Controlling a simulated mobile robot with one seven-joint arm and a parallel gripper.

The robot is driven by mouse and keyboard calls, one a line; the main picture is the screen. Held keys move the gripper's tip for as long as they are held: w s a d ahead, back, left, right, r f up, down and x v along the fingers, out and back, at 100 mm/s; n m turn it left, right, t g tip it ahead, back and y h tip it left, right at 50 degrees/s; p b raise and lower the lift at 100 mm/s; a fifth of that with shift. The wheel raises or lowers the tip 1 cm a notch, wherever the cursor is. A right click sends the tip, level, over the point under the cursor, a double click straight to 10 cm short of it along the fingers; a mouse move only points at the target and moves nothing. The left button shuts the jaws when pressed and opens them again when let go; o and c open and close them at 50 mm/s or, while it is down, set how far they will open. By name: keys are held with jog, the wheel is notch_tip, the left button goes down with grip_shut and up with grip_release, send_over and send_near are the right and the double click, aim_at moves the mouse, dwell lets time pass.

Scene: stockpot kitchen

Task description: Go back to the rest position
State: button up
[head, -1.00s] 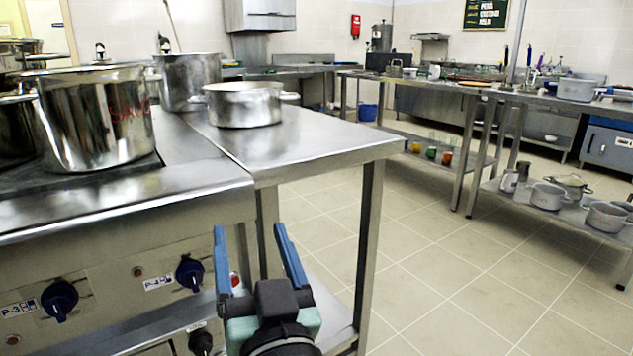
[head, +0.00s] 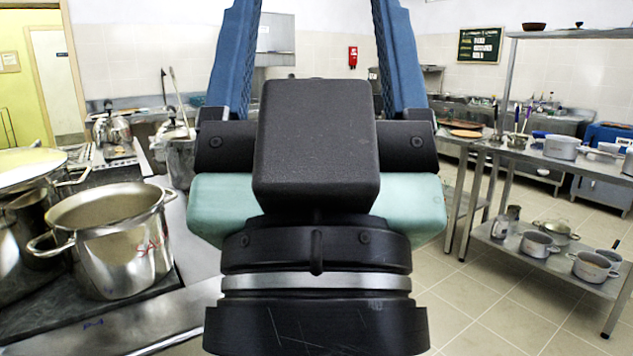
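Nothing shows between the visible parts of the fingers. The gripper body hides the middle of the room and most of the steel worktop.
A steel stockpot with red lettering (head: 112,242) stands on the stove at left, beside another large pot (head: 32,185). A steel table (head: 560,165) with several pots on its lower shelf stands at right. Tiled floor (head: 500,300) is clear at lower right.

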notch_tip(320, 180, up, 21)
jog(key=p, duration=1.8)
jog(key=shift+f, duration=0.15)
jog(key=shift+c, duration=0.2)
